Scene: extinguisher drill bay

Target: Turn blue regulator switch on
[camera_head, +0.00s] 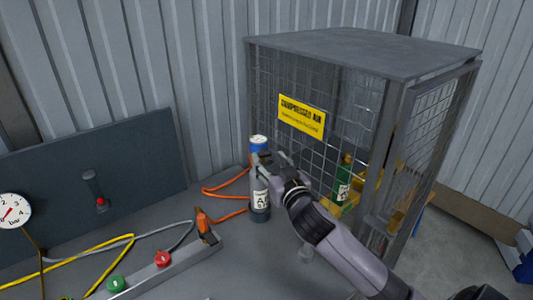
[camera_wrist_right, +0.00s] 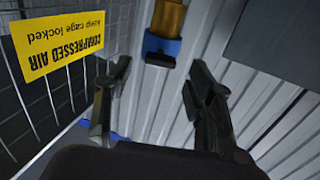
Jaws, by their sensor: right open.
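A grey cylinder (camera_head: 260,192) with a white label and a blue top (camera_head: 258,143) stands upright by the cage's left side. The blue top appears to be the blue regulator. My right gripper (camera_head: 272,160) is beside its upper part, partly covering the cylinder; I cannot tell whether they touch. In the right wrist view my right gripper (camera_wrist_right: 160,88) is open with nothing between its fingers. Beyond the fingertips, a blue part (camera_wrist_right: 170,46) with a dark tab shows below a brass-coloured piece (camera_wrist_right: 169,15). The switch's setting is not clear. My left gripper is out of view.
The mesh cage (camera_head: 365,50) with a yellow sign (camera_head: 302,115) stands close to my right arm. A green bottle (camera_head: 343,180) is inside. Orange hose (camera_head: 228,186), a gauge (camera_head: 14,210) and a rail with red and green knobs (camera_head: 163,259) lie to the left.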

